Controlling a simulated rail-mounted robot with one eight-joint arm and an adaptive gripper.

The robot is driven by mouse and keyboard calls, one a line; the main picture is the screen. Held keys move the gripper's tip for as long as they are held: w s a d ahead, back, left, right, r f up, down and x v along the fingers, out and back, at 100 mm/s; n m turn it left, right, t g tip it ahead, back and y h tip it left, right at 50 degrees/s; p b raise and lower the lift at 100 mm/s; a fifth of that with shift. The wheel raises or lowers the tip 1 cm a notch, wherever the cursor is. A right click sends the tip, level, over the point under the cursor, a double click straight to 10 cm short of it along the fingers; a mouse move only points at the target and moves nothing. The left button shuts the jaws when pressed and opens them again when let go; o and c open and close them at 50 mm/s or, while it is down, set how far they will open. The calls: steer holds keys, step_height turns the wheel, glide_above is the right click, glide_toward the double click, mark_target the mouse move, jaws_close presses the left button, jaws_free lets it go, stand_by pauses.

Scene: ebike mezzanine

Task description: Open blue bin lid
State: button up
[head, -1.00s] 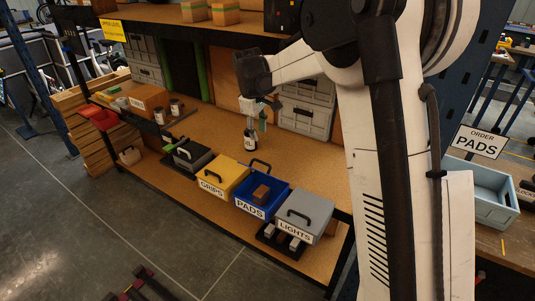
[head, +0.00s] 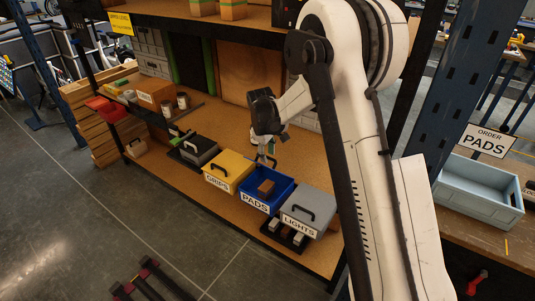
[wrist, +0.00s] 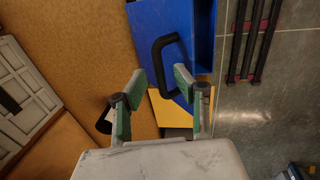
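The blue bin (head: 250,203) labelled PADS stands in the row on the workbench, between a yellow bin and a grey one. A small brown box (head: 266,187) shows inside its front part, which looks uncovered. Its flat blue lid (wrist: 150,28), with a black loop handle (wrist: 157,62), shows in the wrist view and seems to lie toward the rear. My gripper (head: 268,153) is low over the back of the bin. In the wrist view my gripper (wrist: 160,78) is open, with its green-padded fingertips on either side of the handle's lower end; contact cannot be told.
The yellow GRIPS bin (head: 226,173) and grey LIGHTS bin (head: 311,206) flank the blue bin closely. A pale blue crate (head: 478,190) by the ORDER PADS sign stands right. The shelf overhangs behind.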

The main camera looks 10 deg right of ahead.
steer(key=shift+f, duration=0.15)
steer(key=shift+c, duration=0.2)
jaws_close()
